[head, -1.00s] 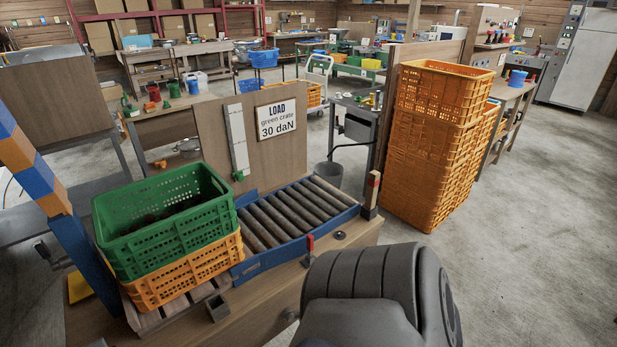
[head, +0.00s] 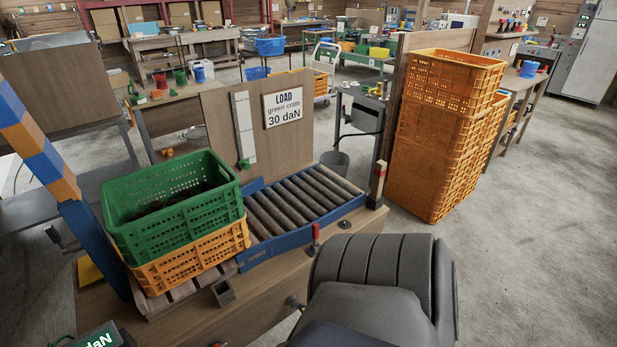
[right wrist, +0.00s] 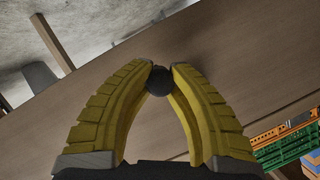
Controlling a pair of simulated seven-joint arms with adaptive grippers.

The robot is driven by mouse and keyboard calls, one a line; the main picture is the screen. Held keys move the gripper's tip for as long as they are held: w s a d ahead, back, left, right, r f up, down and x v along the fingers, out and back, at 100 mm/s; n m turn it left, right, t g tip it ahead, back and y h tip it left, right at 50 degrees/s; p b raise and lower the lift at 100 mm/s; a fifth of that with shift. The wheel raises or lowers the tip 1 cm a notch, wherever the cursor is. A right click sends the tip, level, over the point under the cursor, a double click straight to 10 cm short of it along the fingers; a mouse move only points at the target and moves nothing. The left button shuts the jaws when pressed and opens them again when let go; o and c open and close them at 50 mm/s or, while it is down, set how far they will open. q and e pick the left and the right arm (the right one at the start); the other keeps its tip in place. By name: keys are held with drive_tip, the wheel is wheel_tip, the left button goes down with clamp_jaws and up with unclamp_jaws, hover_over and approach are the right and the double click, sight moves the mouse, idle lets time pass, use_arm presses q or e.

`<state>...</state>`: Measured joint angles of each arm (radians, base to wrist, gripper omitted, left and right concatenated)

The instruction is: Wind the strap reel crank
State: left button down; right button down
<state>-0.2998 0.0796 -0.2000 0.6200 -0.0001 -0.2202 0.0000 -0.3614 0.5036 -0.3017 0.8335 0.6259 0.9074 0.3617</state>
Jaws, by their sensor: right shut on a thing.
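My right gripper (right wrist: 159,82) shows in the right wrist view, its yellow fingers closed at the tips on a dark round knob (right wrist: 159,81). The knob looks like the crank's handle; the rest of the crank and the reel are hidden. In the head view, my dark right arm fills the bottom middle and covers that gripper. A green crate (head: 190,222) with dark contents sits on an orange crate (head: 195,260) at the left of the bench. A readout (head: 100,338) ending in "daN" is cut off at the bottom left. My left gripper is in neither current view.
A blue-framed roller conveyor (head: 275,250) lies right of the crates. Behind it stands a board with a sign (head: 283,107) reading "LOAD green crate 30 daN". A tall stack of orange crates (head: 430,150) stands at the right.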

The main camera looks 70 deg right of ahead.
drive_tip(key=c, duration=1.1)
unclamp_jaws()
drive_tip(key=shift+s, duration=0.1)
drive_tip(key=v, duration=1.2)
drive_tip(key=shift+r, duration=0.1)
